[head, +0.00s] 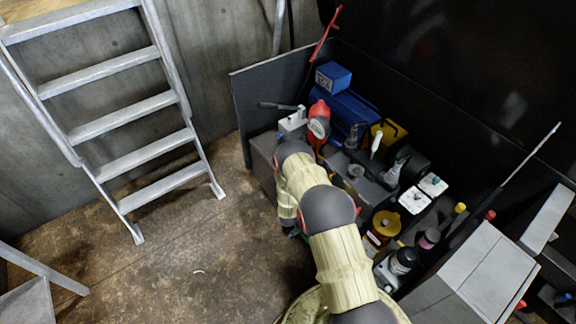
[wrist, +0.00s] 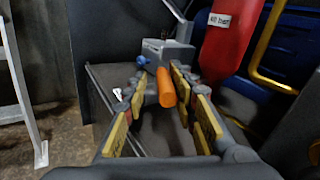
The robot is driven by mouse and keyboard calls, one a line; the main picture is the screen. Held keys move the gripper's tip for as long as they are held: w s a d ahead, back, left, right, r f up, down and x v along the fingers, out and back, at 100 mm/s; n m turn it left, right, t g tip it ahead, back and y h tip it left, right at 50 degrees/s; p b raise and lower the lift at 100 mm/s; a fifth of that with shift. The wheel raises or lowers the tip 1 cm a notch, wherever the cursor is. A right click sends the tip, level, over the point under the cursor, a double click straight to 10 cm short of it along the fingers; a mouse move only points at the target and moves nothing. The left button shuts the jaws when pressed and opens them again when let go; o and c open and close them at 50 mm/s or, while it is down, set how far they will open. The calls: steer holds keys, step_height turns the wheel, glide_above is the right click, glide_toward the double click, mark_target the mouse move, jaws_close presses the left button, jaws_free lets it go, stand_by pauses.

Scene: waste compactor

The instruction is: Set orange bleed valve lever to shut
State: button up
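The orange bleed valve lever (wrist: 166,88) shows in the wrist view as a short rounded handle pointing toward the camera. It sits just below a grey valve block (wrist: 168,52). My gripper (wrist: 157,80) is open, its yellow-padded fingers on either side of the lever. A gap shows between the left finger and the lever; the right finger is close to it, and I cannot tell whether they touch. In the head view the valve block (head: 292,123) stands beside a red cylinder, but my arm hides the lever and most of my gripper.
The red cylinder (wrist: 229,42) stands close right of the valve block, with a yellow bar (wrist: 268,45) and blue unit beyond. A dark upright panel (head: 243,105) borders the left side. A ladder (head: 125,120) stands farther left, with open floor (head: 190,250) in front.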

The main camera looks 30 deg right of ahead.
steer(key=shift+s, duration=0.1)
stand_by(0.5)
steer(key=v, duration=1.2)
steer(key=shift+c, duration=0.4)
